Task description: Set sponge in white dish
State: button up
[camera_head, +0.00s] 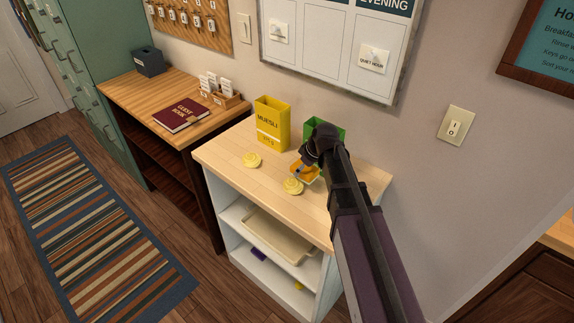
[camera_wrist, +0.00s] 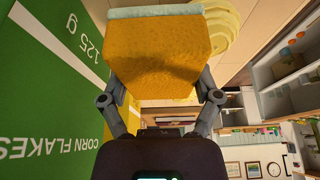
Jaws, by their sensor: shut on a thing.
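My gripper (camera_head: 307,167) is shut on the orange-yellow sponge (camera_head: 303,175) above the top of the white shelf unit, in front of the green corn flakes box. In the wrist view the sponge (camera_wrist: 158,62) sits between the two fingers of my gripper (camera_wrist: 160,85), with a pale blue-grey layer along its far edge. Part of the sponge is hidden by my arm in the head view. I cannot make out a white dish in either view; a cream tray (camera_head: 262,235) stands on the shelf below the top.
The green corn flakes box (camera_wrist: 45,90) is close on the left in the wrist view.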

send_over(285, 169)
jog(key=s+d, duration=0.2)
jog(key=shift+w+a+f+b, duration=0.1)
jog(key=shift+w+f+b, duration=0.15)
jog(key=shift+f+b, duration=0.1)
jog(key=shift+w+a, duration=0.1)
jog(key=shift+w+a, duration=0.15)
jog(key=shift+w, duration=0.1)
jog(key=shift+b+x, duration=0.95)
jog(key=shift+x, duration=0.05)
jog(key=shift+s+f+b, duration=0.1)
jog(key=shift+f+b, duration=0.7)
jog(key=shift+f, duration=0.1)
jog(key=shift+f, duration=0.15)
jog(key=o, duration=0.8)
